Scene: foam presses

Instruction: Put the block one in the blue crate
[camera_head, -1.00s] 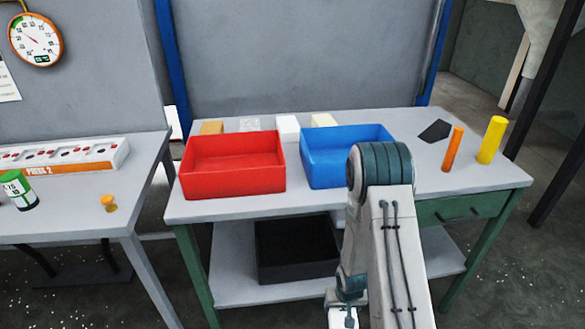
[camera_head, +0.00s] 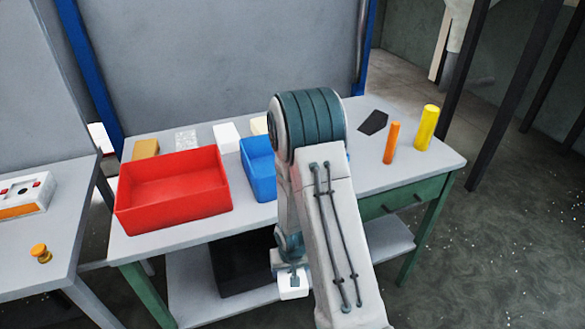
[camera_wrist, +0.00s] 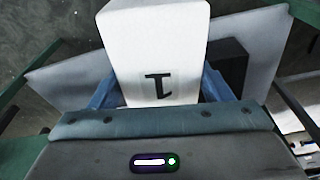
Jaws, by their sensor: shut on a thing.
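Block one is a white block (camera_wrist: 155,50) with a dark "1" on its face, held between my gripper's blue fingers (camera_wrist: 160,92) in the wrist view. My gripper is shut on it. In the head view the gripper is mostly hidden by my arm, and a white piece (camera_head: 293,284) shows low in front of the table. The blue crate (camera_head: 259,172) stands on the table, partly hidden behind my arm, and it looks empty where its inside shows. My gripper is in front of the table, apart from the crate.
A red crate (camera_head: 175,190) stands left of the blue crate. Several small blocks, including a tan one (camera_head: 145,149), lie behind the crates. An orange cylinder (camera_head: 391,143), a yellow cylinder (camera_head: 427,128) and a dark flat piece (camera_head: 373,122) are at the right. A black bin (camera_head: 235,262) sits on the lower shelf.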

